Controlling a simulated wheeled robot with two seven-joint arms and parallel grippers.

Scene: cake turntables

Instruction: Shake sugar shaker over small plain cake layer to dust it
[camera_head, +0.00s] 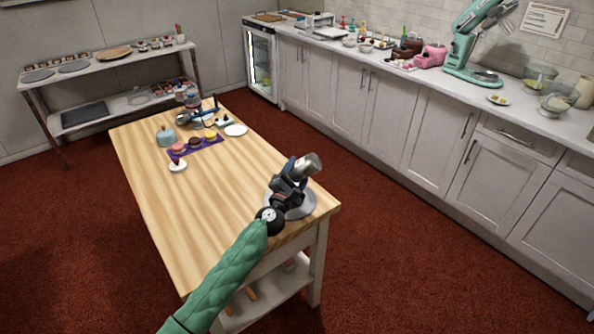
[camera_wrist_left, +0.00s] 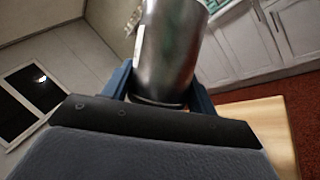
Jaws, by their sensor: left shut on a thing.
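The metal sugar shaker (camera_head: 306,166) is a silver cylinder held tilted above the near right corner of the wooden table. My left gripper (camera_head: 291,172) is shut on it; the wrist view shows the shaker (camera_wrist_left: 168,50) between the blue fingers. A grey round turntable (camera_head: 301,208) stands beneath the gripper and shaker. My gripper and wrist cover much of it. I cannot make out the small plain cake layer there; anything on the turntable's middle is hidden. My right gripper is not in view.
The wooden table (camera_head: 215,215) is mostly bare in its middle. At its far end are a purple mat (camera_head: 210,147) with small cakes, a pale blue item (camera_head: 166,136), a white plate (camera_head: 236,130) and a small white dish (camera_head: 178,167). A counter (camera_head: 430,80) runs along the right.

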